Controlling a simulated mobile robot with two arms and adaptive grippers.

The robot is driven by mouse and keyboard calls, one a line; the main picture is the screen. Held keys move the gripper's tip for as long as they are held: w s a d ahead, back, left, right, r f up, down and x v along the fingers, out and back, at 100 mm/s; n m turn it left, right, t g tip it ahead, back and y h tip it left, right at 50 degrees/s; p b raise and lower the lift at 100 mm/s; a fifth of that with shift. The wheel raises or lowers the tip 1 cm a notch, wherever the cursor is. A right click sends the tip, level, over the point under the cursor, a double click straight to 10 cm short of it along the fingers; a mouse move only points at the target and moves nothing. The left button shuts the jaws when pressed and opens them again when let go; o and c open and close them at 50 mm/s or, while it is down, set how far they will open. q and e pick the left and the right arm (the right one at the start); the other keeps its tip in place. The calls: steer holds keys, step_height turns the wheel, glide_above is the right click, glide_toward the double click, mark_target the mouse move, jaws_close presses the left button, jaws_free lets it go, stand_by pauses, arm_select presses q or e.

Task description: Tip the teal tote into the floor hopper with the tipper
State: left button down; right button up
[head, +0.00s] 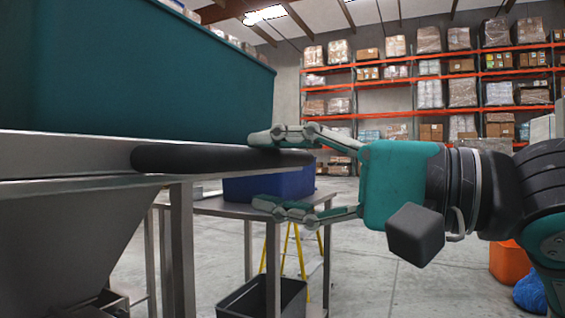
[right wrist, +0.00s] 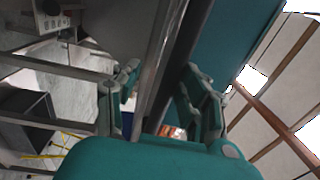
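The large teal tote (head: 150,80) sits on a grey metal tipper platform (head: 60,150) at the upper left of the head view. It also shows in the right wrist view (right wrist: 238,35). A black padded handle (head: 215,158) runs along the platform's edge. Below is a sloped grey metal hopper (head: 70,240). My right gripper (head: 280,172) is open, with one finger above the handle's end and one below. In the right wrist view the gripper (right wrist: 162,85) straddles the dark bar and platform edge. Contact cannot be told. My left gripper is not in view.
A blue bin (head: 270,186) stands on a metal table behind the gripper. A black crate (head: 262,298) is beneath it, near a yellow stand (head: 300,245). An orange item (head: 507,265) and blue bag lie at right. Open concrete floor leads to racks with boxes.

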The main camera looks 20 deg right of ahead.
steer(key=shift+r, duration=0.2)
stand_by(0.3)
steer(key=shift+d, duration=0.1)
steer(key=v, duration=1.1)
steer(key=shift+s+d+f, duration=0.2)
steer(key=shift+s+d, duration=0.05)
steer(key=shift+s, duration=0.05)
